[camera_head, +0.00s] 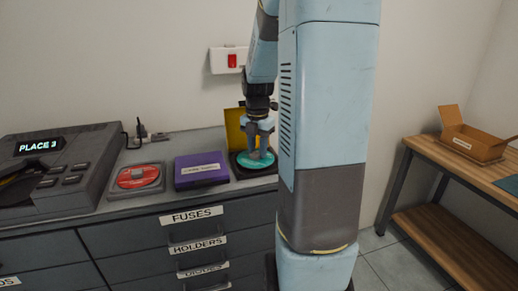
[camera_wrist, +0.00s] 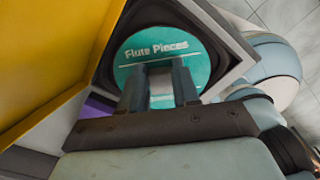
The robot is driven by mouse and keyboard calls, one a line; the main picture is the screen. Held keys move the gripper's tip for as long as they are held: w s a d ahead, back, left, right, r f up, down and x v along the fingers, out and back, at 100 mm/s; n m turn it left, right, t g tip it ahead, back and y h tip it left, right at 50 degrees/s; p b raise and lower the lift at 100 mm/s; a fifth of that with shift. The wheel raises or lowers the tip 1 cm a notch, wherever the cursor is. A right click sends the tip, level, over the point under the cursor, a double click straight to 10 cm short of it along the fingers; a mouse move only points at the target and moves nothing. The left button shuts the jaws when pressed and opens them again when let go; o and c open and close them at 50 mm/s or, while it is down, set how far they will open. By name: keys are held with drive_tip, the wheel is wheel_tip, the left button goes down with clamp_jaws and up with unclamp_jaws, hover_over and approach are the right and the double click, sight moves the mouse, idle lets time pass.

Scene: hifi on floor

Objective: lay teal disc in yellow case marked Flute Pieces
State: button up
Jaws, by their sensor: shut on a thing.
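The teal disc (camera_head: 250,163), lettered "Flute Pieces", also shows in the wrist view (camera_wrist: 158,53). My gripper (camera_head: 260,150) points down and is shut on the disc; its two fingers also show in the wrist view (camera_wrist: 160,88). The yellow case stands open on the counter, its yellow lid (camera_head: 233,128) raised at the back. Its dark tray (camera_head: 240,175) is under the disc. The lid also shows in the wrist view (camera_wrist: 50,60). The disc is within the tray's outline; I cannot tell whether it touches the tray floor. No case label is readable.
A closed purple case (camera_head: 201,170) lies just left of the yellow case. Further left are a red disc (camera_head: 137,177) in a grey holder and a dark machine (camera_head: 60,170) with a "PLACE 3" display. A cardboard box (camera_head: 470,142) stands on a wooden bench at right.

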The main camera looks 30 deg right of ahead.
drive_tip(key=shift+f, duration=0.55)
idle(0.8)
drive_tip(key=o, duration=1.1)
drive_tip(key=shift+r, duration=0.1)
wheel_tip(320, 180, up, 14)
drive_tip(key=shift+f, duration=0.25)
drive_tip(key=shift+r, duration=0.15)
wheel_tip(320, 180, up, 7)
idle(0.8)
idle(0.7)
